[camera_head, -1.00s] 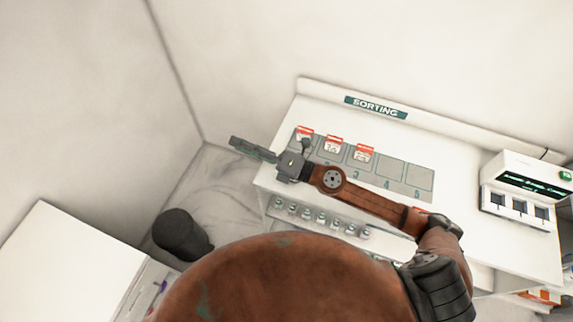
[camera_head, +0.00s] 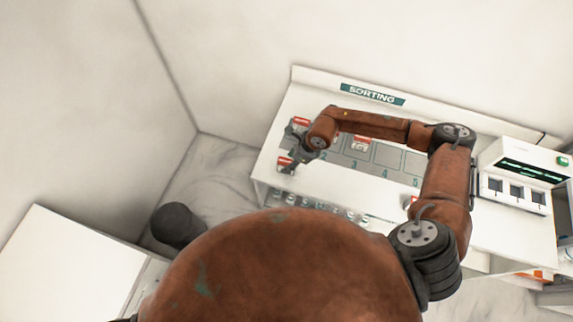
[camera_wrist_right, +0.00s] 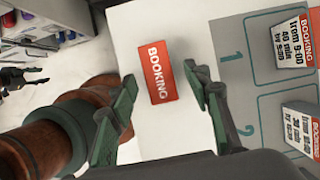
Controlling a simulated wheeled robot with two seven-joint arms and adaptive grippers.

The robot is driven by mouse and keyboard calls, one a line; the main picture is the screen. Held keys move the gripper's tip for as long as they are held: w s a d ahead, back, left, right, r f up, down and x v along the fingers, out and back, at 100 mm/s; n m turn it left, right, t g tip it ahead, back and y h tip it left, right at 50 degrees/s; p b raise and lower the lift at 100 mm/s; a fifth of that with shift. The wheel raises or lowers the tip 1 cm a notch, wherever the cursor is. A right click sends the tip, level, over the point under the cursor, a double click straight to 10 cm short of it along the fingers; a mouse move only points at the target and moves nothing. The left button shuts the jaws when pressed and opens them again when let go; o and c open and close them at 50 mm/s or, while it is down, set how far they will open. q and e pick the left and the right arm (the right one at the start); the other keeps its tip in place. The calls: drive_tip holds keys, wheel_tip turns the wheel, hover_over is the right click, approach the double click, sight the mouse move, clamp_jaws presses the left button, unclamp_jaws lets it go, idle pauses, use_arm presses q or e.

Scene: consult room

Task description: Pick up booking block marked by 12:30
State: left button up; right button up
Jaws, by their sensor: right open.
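A red-topped booking block (camera_head: 285,162) lies on the white desk in front of the numbered board. In the right wrist view its red face (camera_wrist_right: 157,72) reads BOOKING, and no time shows on it. My right gripper (camera_wrist_right: 160,76) is open, its fingers on either side of this block with gaps. In the head view the right gripper (camera_head: 290,160) is over the desk's left end. Another booking block (camera_wrist_right: 293,38) stands at slot 1 and one (camera_wrist_right: 303,125) at slot 2, their times too small to read surely. A further block (camera_head: 361,143) is at slot 3.
The grey numbered board (camera_head: 388,154) has free slots to the right. A white device (camera_head: 520,175) with a green display stands at the desk's right. Several small bottles (camera_head: 322,207) line a lower shelf. A wall with a SORTING sign (camera_head: 372,94) backs the desk.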

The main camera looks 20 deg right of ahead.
drive_tip(key=x, duration=0.3)
drive_tip(key=shift+w+a+f, duration=0.1)
drive_tip(key=shift+a, duration=0.05)
clamp_jaws()
idle(0.4)
